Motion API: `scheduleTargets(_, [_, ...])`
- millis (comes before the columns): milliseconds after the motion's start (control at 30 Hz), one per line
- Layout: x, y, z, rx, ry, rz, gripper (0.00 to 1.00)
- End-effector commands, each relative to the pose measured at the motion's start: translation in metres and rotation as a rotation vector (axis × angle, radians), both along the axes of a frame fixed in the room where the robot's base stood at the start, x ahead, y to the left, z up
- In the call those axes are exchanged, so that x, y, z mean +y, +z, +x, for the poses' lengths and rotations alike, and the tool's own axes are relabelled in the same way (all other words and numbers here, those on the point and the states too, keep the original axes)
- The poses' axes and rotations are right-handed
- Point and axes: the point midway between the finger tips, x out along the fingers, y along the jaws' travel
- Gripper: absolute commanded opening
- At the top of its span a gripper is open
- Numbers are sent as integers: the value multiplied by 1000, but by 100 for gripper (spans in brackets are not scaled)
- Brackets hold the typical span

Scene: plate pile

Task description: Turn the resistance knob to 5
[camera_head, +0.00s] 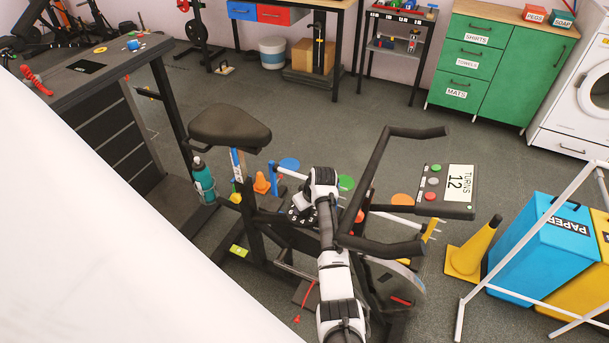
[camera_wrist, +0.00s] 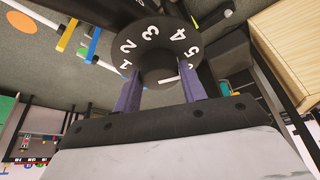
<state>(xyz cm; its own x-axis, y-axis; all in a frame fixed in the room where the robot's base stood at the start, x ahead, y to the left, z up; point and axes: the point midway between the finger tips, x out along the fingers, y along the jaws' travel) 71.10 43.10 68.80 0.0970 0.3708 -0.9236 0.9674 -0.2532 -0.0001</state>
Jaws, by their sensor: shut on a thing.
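The resistance knob (camera_wrist: 158,62) is a black grip on a black dial with white numbers, where 1 to 5 can be read. The dial (camera_head: 297,216) also shows on the exercise bike (camera_head: 228,130) in the head view, partly behind my arm. My gripper (camera_wrist: 161,84) is shut on the knob, with a purple-grey finger on each side. A white mark on the knob points right, a little below the 5, towards the right finger. That finger hides part of the dial edge there. In the head view my gripper (camera_head: 305,203) is at the dial.
The handlebars (camera_head: 378,170) rise close to the right of my arm. A bottle (camera_head: 203,182) stands at the bike's left. A yellow cone (camera_head: 472,252) and a blue PAPER bin (camera_head: 535,250) are at right.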

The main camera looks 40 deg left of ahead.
Motion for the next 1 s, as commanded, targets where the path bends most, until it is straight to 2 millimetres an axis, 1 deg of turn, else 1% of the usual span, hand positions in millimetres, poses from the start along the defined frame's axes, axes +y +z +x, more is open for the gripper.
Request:
scheduleTargets(233, [0, 0, 1, 1, 50, 0, 19])
scheduleTargets(667, [0, 0, 1, 1, 56, -1, 19])
scheduleTargets(700, [0, 0, 0, 1, 56, -1, 47])
scheduleTargets(833, [0, 0, 0, 0, 55, -1, 63])
scheduleTargets(1000, [0, 0, 0, 0, 55, -1, 63])
